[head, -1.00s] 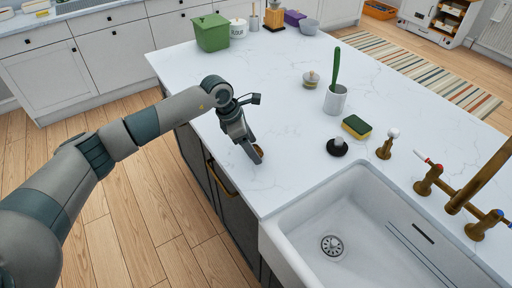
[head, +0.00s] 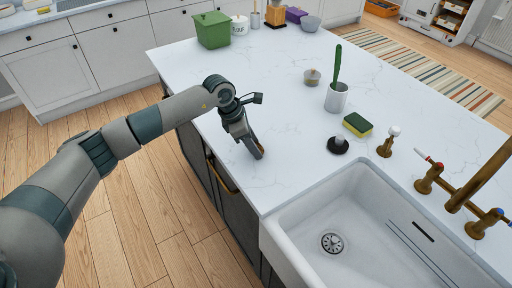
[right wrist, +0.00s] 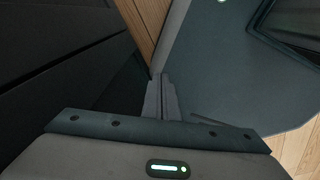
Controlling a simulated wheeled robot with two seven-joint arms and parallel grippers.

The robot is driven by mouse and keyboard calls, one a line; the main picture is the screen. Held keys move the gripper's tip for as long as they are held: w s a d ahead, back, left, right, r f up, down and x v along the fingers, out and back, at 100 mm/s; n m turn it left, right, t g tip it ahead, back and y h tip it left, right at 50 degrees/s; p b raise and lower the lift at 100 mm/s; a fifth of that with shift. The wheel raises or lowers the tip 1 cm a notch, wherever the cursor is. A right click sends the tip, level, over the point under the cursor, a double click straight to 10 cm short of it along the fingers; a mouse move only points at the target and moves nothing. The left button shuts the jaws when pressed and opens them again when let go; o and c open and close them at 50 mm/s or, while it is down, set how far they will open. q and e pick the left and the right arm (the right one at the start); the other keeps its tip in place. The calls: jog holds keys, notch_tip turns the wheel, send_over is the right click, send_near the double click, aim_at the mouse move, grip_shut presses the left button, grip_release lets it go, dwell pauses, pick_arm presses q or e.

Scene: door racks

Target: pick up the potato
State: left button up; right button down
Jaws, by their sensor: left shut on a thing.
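My left gripper (head: 253,148) points down at the near left edge of the white island top in the head view. It is shut on the potato (head: 261,150), a small brown thing that shows only as a sliver beside the fingers. Most of the potato is hidden by the fingers. I cannot tell whether it touches the counter. My right gripper (right wrist: 163,97) shows in the right wrist view with its fingers together and nothing seen between them.
The white island top (head: 285,180) has a sink (head: 320,215) to the right of the gripper. A black-based stopper (head: 338,146), a sponge (head: 357,125), a cup with a green brush (head: 336,98) and a small jar (head: 312,77) stand farther right. A green box (head: 212,31) stands at the back.

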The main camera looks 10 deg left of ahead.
aim_at(260, 146)
pick_arm(q)
jog(key=shift+r, duration=0.1)
jog(key=shift+r+b, duration=0.6)
jog(key=shift+b, duration=0.05)
notch_tip(260, 146, up, 2)
jog(key=shift+r+b, duration=0.2)
jog(key=shift+b, duration=0.65)
jog(key=s+d+r+b, duration=0.4)
jog(key=s+d+r, duration=0.2)
jog(key=d, duration=0.4)
jog(key=shift+r, duration=0.6)
jog(key=shift+b, duration=0.3)
